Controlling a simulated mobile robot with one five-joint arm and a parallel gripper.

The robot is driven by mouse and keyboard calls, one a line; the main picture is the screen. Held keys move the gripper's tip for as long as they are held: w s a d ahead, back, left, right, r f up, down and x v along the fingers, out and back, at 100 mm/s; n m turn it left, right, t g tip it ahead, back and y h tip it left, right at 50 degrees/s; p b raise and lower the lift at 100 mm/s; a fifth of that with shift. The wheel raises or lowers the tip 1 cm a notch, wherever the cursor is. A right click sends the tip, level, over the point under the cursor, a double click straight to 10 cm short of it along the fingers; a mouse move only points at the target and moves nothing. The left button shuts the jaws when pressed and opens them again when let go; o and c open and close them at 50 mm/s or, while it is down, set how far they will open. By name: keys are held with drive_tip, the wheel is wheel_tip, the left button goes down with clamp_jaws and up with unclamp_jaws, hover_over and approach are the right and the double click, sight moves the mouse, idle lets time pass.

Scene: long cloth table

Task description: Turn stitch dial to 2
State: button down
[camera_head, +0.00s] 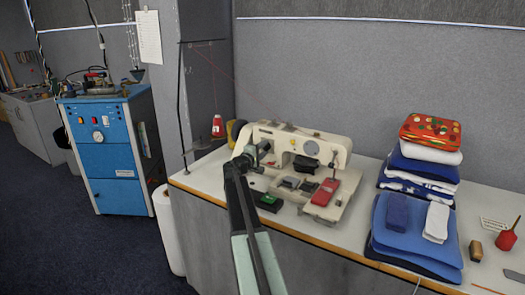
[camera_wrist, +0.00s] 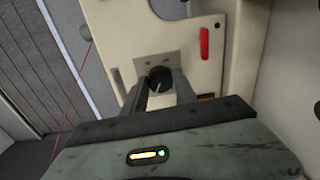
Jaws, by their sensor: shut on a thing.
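The cream sewing machine (camera_head: 308,150) stands on the long table. In the wrist view, the dark round stitch dial (camera_wrist: 159,78) sits on a grey square plate (camera_wrist: 154,62) on the machine's cream face. My gripper (camera_wrist: 159,84) has one finger on each side of the dial and is shut on it. In the head view, my gripper (camera_head: 254,153) is at the left end of the machine and hides the dial there. The dial's numbers and setting cannot be read. A red lever or strip (camera_wrist: 205,44) is on the machine face to the right of the dial.
A red flat thing (camera_head: 325,191) lies at the machine's front, and a small black-and-green box (camera_head: 267,202) is left of it. Folded cloths (camera_head: 422,165) are stacked on the right. A red thread cone (camera_head: 218,127) stands behind, with red thread running up.

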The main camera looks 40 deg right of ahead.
drive_tip(key=c, duration=1)
unclamp_jaws()
drive_tip(key=shift+s+d, duration=0.2)
drive_tip(key=shift+o, duration=0.2)
drive_tip(key=shift+w+a, duration=0.1)
drive_tip(key=shift+a, duration=0.15)
drive_tip(key=v, duration=0.7)
drive_tip(key=shift+a, duration=0.2)
